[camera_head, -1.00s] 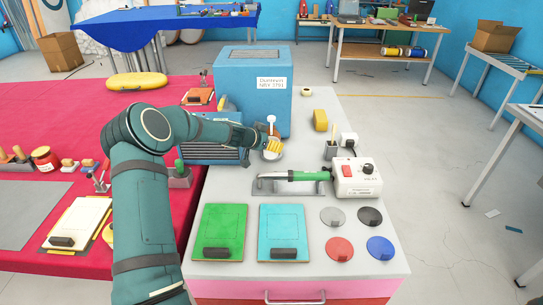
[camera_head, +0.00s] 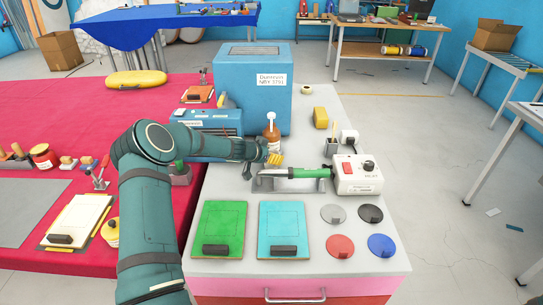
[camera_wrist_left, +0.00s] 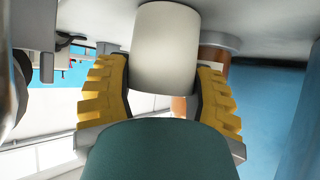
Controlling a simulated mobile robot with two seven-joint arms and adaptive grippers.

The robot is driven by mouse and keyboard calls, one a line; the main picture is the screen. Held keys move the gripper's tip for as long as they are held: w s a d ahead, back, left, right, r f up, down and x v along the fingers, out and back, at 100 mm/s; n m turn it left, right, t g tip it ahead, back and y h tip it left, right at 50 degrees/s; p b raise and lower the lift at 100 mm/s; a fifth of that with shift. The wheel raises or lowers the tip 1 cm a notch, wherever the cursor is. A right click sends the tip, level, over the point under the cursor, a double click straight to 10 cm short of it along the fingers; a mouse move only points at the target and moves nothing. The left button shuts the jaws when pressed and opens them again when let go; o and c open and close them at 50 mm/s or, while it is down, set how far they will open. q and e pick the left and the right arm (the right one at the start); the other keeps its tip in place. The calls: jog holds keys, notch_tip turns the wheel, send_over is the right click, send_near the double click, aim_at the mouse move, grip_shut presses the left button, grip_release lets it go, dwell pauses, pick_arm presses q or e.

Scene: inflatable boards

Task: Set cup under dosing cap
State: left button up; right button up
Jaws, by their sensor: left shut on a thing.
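A brown bottle with a white dosing cap (camera_head: 271,120) stands upright in front of the blue cabinet on the grey worktop. My left gripper (camera_head: 272,159), with yellow ribbed fingers, is low over the worktop, just on the near side of the bottle. In the left wrist view the gripper (camera_wrist_left: 165,88) is shut on a pale grey-white cup (camera_wrist_left: 165,45), which sits between the fingers. The brown bottle (camera_wrist_left: 213,57) shows partly behind the cup there. In the head view the gripper mostly hides the cup. My right gripper is not in view.
A blue cabinet (camera_head: 240,75) stands behind the bottle. A green-handled tool (camera_head: 305,173) on a metal stand lies close in front of the gripper, beside a white control box (camera_head: 358,177). A yellow block (camera_head: 320,118) stands right. Green and cyan boards (camera_head: 283,225) lie nearer.

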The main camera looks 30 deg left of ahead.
pick_arm(q)
jog(key=shift+f, duration=0.15)
jog(key=o, duration=1.2)
jog(key=shift+o, duration=0.2)
jog(key=shift+r, duration=0.2)
jog(key=b+v, duration=0.1)
jog(key=v, duration=1.1)
